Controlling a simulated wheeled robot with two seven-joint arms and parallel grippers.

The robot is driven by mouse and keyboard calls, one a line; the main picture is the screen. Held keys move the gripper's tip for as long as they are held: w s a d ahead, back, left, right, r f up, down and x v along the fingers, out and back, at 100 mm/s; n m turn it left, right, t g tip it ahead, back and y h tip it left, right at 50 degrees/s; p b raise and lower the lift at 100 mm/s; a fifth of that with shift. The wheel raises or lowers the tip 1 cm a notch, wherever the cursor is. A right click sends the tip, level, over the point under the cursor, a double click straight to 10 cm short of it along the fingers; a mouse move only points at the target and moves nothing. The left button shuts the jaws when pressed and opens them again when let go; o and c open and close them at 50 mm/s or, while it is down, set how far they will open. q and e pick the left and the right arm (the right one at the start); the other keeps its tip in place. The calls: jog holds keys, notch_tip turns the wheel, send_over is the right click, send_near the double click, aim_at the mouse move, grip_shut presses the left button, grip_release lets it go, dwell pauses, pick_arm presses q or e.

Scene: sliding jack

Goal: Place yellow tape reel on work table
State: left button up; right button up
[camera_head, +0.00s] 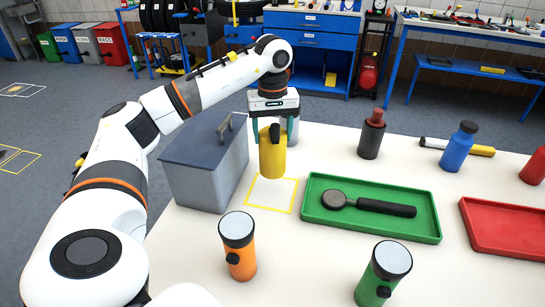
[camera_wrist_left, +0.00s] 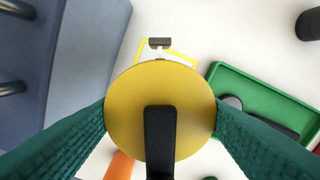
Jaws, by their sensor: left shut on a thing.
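The yellow tape reel (camera_head: 272,158) looks like a yellow cylinder with a dark knob-like part on its side. My left gripper (camera_head: 274,128) is shut on it from above, with a green finger on either side. In the left wrist view, the round yellow top (camera_wrist_left: 125,110) fills the space between the fingers (camera_wrist_left: 160,115), with a black bar across its lower half. The reel is upright at the far side of a yellow-outlined square (camera_head: 270,208) on the white work table (camera_head: 325,270). I cannot tell whether its base touches the table. My right gripper is not in view.
A grey metal box (camera_head: 190,180) with a handle stands close left of the reel. A green tray (camera_head: 425,228) with a gauge-like tool lies to the right. Orange (camera_head: 240,262) and green (camera_head: 376,285) flashlight-like cylinders stand in front. A dark red-topped bottle (camera_head: 371,140) stands behind right.

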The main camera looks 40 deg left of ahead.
aim_at(272, 157)
pick_arm(q)
jog(key=shift+f, duration=4.1)
jog(key=o, duration=1.5)
jog(key=shift+s, duration=0.1)
notch_tip(272, 157, up, 12)
jog(key=shift+r, duration=0.15)
